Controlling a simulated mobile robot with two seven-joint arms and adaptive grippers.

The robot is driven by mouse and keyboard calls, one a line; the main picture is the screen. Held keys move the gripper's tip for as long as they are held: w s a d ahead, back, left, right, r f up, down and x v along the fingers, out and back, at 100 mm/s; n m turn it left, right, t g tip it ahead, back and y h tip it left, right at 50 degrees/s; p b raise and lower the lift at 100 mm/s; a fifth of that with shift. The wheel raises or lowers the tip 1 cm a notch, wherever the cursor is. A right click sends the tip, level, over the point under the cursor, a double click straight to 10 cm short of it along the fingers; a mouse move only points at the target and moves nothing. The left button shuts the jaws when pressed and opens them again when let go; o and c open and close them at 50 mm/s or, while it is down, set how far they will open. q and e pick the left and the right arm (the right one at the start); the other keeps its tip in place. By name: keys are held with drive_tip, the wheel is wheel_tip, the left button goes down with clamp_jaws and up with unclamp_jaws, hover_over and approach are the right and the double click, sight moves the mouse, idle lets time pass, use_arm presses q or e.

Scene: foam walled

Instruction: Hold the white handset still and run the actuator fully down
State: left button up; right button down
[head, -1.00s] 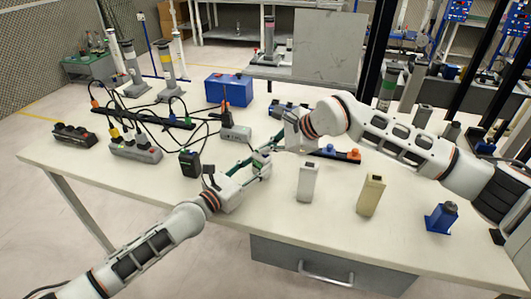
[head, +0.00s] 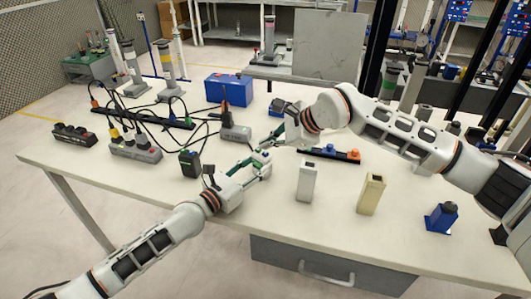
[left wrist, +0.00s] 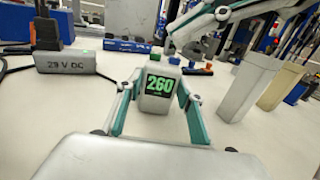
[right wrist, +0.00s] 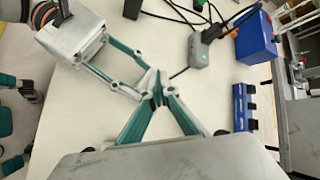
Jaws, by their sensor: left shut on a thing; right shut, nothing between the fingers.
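My left gripper (head: 262,163) is shut on the white handset (left wrist: 158,88), which stands upright between its fingers. The handset's green display reads 260 in the left wrist view, and a blue button (left wrist: 174,60) shows on its top. My right gripper (head: 270,141) is shut and empty, with its fingertips close by the handset's top. In the right wrist view its teal fingertips (right wrist: 158,100) meet near the left fingers; contact with the button cannot be told. Several grey columns with coloured bands, such as one with a yellow band (head: 167,62), stand behind; which is the actuator cannot be told.
A white box (head: 307,182), a beige box (head: 371,194) and a blue box (head: 441,217) stand on the table's right. A grey supply (head: 236,133), a black box (head: 190,163) and cabled sockets (head: 135,147) lie left and behind. The front edge is mostly clear.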

sight(267, 154)
drive_tip(key=shift+r, duration=0.15)
wheel_tip(267, 154, up, 5)
drive_tip(key=shift+f, duration=0.15)
idle(0.4)
idle(0.5)
use_arm(q)
drive_tip(key=o, duration=1.2)
drive_tip(key=shift+o, duration=0.2)
